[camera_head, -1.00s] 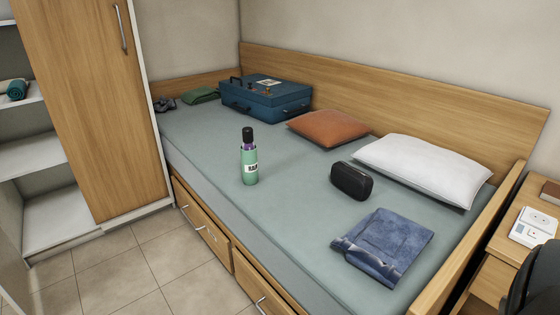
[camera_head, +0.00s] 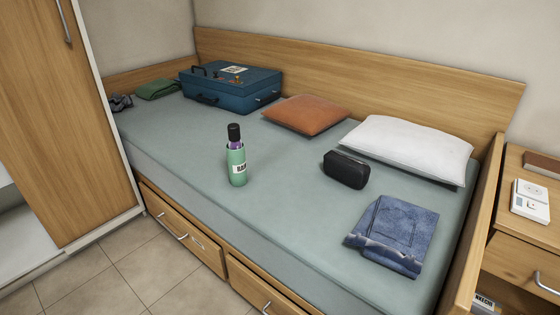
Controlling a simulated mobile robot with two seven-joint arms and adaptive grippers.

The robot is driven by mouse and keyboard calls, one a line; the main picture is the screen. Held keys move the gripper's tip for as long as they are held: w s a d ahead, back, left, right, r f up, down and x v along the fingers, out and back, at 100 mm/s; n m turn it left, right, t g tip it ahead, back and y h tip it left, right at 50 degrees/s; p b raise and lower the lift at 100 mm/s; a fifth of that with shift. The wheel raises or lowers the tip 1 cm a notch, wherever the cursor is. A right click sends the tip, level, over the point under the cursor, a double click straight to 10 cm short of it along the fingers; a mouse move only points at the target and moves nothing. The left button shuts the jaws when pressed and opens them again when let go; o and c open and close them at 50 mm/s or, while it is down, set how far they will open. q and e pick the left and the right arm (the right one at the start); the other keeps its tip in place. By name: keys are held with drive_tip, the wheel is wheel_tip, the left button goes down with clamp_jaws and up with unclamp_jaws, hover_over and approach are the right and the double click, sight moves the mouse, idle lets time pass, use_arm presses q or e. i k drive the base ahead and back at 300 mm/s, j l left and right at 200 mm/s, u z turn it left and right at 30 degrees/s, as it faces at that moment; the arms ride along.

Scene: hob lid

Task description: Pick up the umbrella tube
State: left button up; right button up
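The umbrella tube (camera_head: 237,168) is a light green cylinder with a white label with dark letters. It stands upright on the bed (camera_head: 270,230), near its front edge. A purple folded umbrella with a black top (camera_head: 235,134) sticks up out of it. Nothing touches the tube, and the bed surface around it is clear. Neither of my grippers is in view.
An orange cushion (camera_head: 306,115), white pillow (camera_head: 408,150) and blue suitcase (camera_head: 230,86) lie behind. Drawers (camera_head: 185,231) front the bed. A wardrobe (camera_head: 70,130) stands left, a nightstand (camera_head: 525,255) right.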

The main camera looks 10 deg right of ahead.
sight(236, 160)
drive_tip(key=i+j+z, duration=0.1)
drive_tip(key=j+z, duration=0.15)
drive_tip(key=z, duration=0.15)
drive_tip(key=i+j+z, duration=0.1)
drive_tip(key=j+z, duration=0.45)
drive_tip(key=z, duration=0.25)
drive_tip(key=i+j, duration=0.05)
